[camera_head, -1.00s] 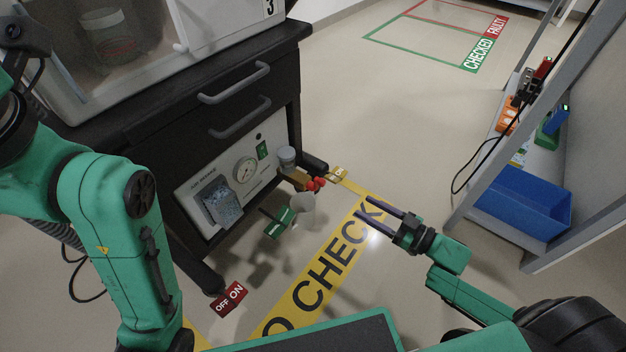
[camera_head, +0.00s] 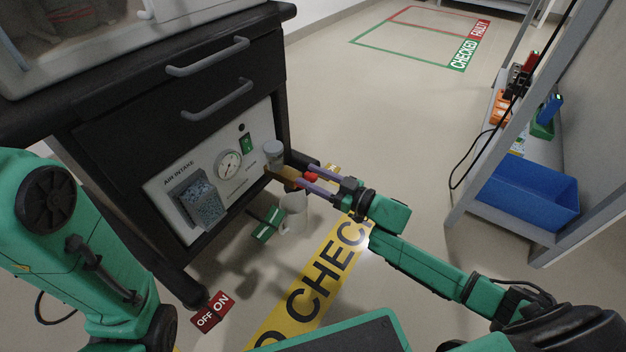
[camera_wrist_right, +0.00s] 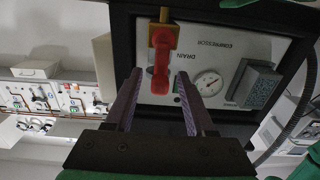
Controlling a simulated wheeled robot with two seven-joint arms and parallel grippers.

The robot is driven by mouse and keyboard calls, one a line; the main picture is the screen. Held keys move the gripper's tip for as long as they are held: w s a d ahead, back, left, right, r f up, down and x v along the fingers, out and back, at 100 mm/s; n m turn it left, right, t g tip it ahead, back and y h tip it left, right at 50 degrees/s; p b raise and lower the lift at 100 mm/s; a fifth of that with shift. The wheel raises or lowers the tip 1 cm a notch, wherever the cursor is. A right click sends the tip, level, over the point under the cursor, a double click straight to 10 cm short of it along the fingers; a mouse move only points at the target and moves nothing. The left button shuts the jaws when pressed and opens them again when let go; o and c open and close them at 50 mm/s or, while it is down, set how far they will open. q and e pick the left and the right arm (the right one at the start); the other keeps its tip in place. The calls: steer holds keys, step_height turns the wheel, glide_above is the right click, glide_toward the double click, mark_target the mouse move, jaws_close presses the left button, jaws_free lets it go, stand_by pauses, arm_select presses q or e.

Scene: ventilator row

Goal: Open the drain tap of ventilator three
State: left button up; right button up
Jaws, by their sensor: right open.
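The drain tap has a brass body (camera_head: 285,174) and a red handle (camera_head: 309,177). It sticks out from the lower right of the white compressor panel (camera_head: 170,205) on the black cart. My right gripper (camera_head: 304,179) is open at the tap, its two purple-grey fingers pointing at the panel. In the right wrist view the red handle (camera_wrist_right: 160,72) shows between the open fingertips (camera_wrist_right: 160,84), below the brass body (camera_wrist_right: 163,36). I cannot tell whether a finger touches it. My left arm shows at the left, but its gripper is out of view.
A white jug (camera_head: 293,216) stands below the tap, beside a green tag (camera_head: 268,224). A gauge (camera_head: 229,164) and a green switch (camera_head: 246,143) are on the panel. A red OFF/ON sign (camera_head: 213,311) lies by the cart. A blue bin (camera_head: 525,192) is on the right shelf.

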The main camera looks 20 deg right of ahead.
jaws_close()
steer(key=shift+s+a+r+n, duration=0.1)
steer(key=shift+n, duration=0.2)
steer(key=shift+s+a+n+p, duration=0.2)
steer(key=shift+a+n+p, duration=0.05)
steer(key=shift+n+p, duration=0.6)
steer(key=shift+s+a+f+n, duration=0.4)
steer(key=shift+f+n, duration=0.25)
steer(key=shift+n, duration=1.6)
steer(key=shift+s+a+f+n, duration=0.4)
steer(key=shift+f+n, duration=0.2)
steer(key=shift+n, duration=1.65)
steer(key=shift+s+a+f+n, duration=0.35)
steer(key=shift+f+n, duration=0.3)
steer(key=shift+n, duration=1.6)
